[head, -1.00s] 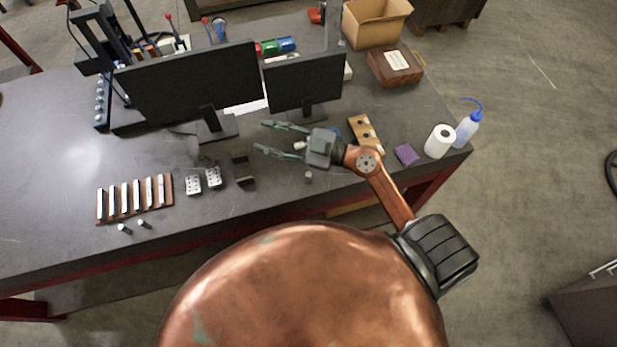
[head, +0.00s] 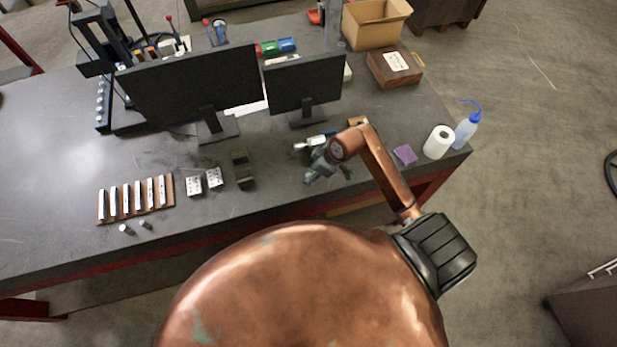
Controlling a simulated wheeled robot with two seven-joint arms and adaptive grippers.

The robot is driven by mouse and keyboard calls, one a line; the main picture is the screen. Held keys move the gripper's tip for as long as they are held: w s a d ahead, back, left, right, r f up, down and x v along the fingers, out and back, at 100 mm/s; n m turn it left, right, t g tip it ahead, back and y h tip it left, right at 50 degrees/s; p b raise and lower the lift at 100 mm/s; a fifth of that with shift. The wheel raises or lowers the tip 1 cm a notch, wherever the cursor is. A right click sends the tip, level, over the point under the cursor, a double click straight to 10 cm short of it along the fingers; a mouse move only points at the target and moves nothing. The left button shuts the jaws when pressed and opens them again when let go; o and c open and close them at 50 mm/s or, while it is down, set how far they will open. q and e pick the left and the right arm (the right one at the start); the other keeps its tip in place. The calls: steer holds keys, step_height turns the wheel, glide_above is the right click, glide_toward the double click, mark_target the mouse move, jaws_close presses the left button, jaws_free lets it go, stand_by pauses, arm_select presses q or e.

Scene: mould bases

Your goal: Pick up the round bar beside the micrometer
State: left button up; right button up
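The micrometer (head: 312,143), silver with a dark and blue part, lies on the bench in front of the smaller monitor. My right gripper (head: 328,177) is just in front of it, over the bench near its front edge, pointing down. Its two fingers look spread apart, so it appears open. The small grey round bar beside the micrometer does not show now; the gripper covers that spot. Two other short round bars, one (head: 124,229) and another (head: 145,225), stand at the left near the front edge. My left gripper is not in view.
A dark slotted block (head: 243,170) and two drilled metal blocks (head: 194,185) stand left of the gripper. A wooden rack (head: 168,187) with several bars is further left. Two monitors (head: 305,85) stand behind. A purple sponge (head: 404,155), paper roll (head: 438,142) and bottle (head: 466,130) are at the right.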

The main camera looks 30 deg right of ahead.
mark_target(308, 175)
steer(key=shift+x, duration=1.6)
jaws_close()
steer(key=shift+w+r, duration=0.1)
